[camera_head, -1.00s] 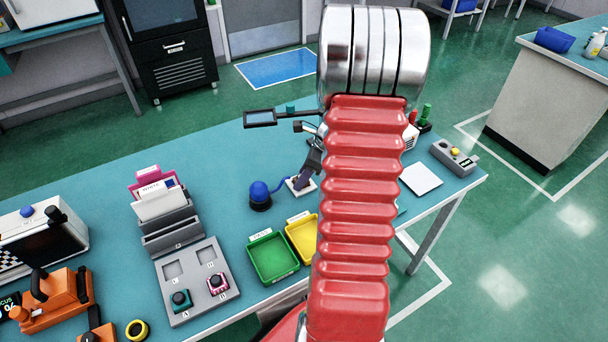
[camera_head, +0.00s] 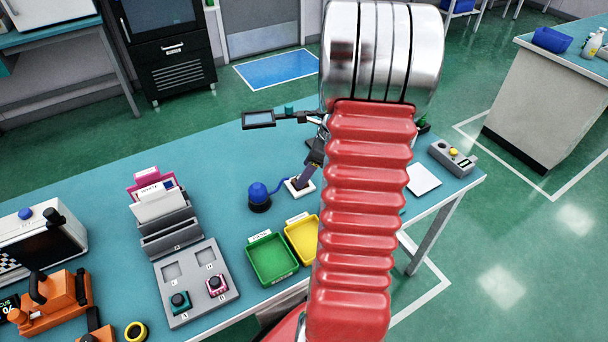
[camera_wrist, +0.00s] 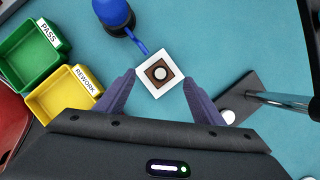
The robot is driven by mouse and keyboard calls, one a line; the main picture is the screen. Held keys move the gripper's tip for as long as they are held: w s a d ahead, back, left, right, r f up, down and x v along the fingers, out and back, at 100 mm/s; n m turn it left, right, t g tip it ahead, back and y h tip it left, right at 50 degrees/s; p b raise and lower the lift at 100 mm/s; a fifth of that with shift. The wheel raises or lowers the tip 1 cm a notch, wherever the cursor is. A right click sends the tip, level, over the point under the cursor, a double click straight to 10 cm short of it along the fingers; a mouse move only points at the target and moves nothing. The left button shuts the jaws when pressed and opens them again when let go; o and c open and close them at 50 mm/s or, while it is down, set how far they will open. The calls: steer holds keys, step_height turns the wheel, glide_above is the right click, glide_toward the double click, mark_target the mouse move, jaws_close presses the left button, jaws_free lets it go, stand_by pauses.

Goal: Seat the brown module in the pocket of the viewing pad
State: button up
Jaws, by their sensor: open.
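The brown module (camera_wrist: 151,69) is a small dark brown square with a pale round centre. In the wrist view it lies within the white border of the viewing pad (camera_wrist: 145,82), its edges roughly parallel to the pad's. I cannot tell from above how deep it sits. In the head view the pad (camera_head: 292,186) is a small white square, and the module is hidden there. My gripper (camera_wrist: 159,78) is open, with a purple finger on either side of the pad and nothing held between them. One finger shows above the pad in the head view (camera_head: 306,174).
A blue dome (camera_wrist: 113,12) with a cable stands beside the pad. A green tray (camera_head: 272,260) and a yellow tray (camera_wrist: 63,95) lie to the left. A dark stand base with a metal post (camera_wrist: 280,99) is close on the right. A grey tray (camera_head: 190,312) holds two other modules.

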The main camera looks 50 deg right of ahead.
steer(key=v, duration=0.8)
steer(key=shift+r, duration=0.1)
stand_by(0.4)
steer(key=w+a+r+n, duration=0.1)
steer(key=a+r+n, duration=0.2)
steer(key=a+n, duration=0.3)
steer(key=a+r+n+h, duration=0.1)
steer(key=a+r+n, duration=0.2)
steer(key=a, duration=0.5)
steer(key=w+a+r+n, duration=0.1)
steer(key=a+r+n, duration=0.2)
steer(key=a+n, duration=0.3)
steer(key=s+a+r+n+t, duration=0.1)
steer(key=s+a+n, duration=0.3)
steer(key=a+n, duration=0.3)
steer(key=s+a+r+n+h, duration=0.1)
steer(key=s+a+r+n, duration=0.1)
steer(key=s+a+n, duration=0.3)
steer(key=a+n, duration=0.3)
steer(key=a, duration=0.1)
steer(key=shift+a+t, duration=0.25)
steer(key=shift+t, duration=0.15)
steer(key=shift+r, duration=0.15)
